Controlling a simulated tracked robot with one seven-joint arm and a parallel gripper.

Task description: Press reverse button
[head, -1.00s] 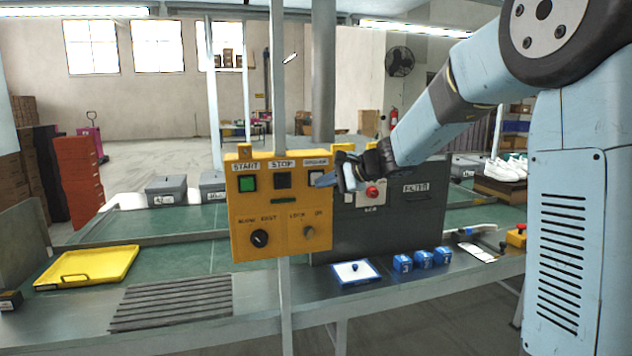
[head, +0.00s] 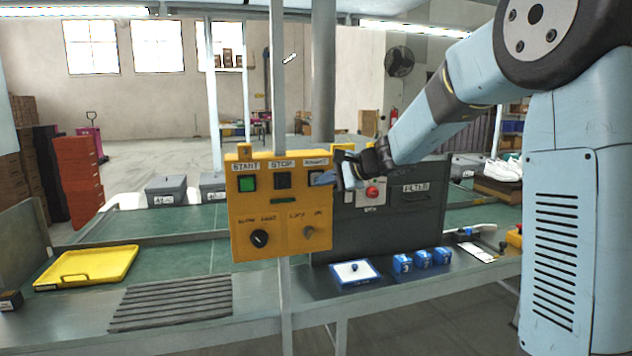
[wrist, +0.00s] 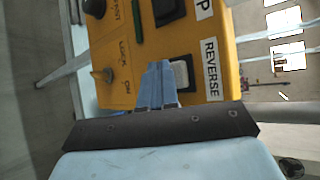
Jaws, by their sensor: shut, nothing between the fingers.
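The yellow control box (head: 245,215) stands in the middle of the head view. It carries a green start button (head: 247,184), a black stop button (head: 282,180) and a reverse button at its upper right. In the wrist view the reverse button (wrist: 183,73) is a pale cap in a dark frame beside the REVERSE label (wrist: 211,70). My gripper (head: 318,180) is shut and empty, its blue fingers pointing at the box. In the wrist view the fingertips (wrist: 157,66) overlap the button's edge. I cannot tell whether they touch it.
A black rotary knob (head: 260,239) and a key switch (head: 309,232) sit lower on the box. A grey cabinet with a red emergency button (head: 372,192) is right behind my gripper. A yellow tray (head: 86,268) and blue boxes (head: 423,259) lie on the bench.

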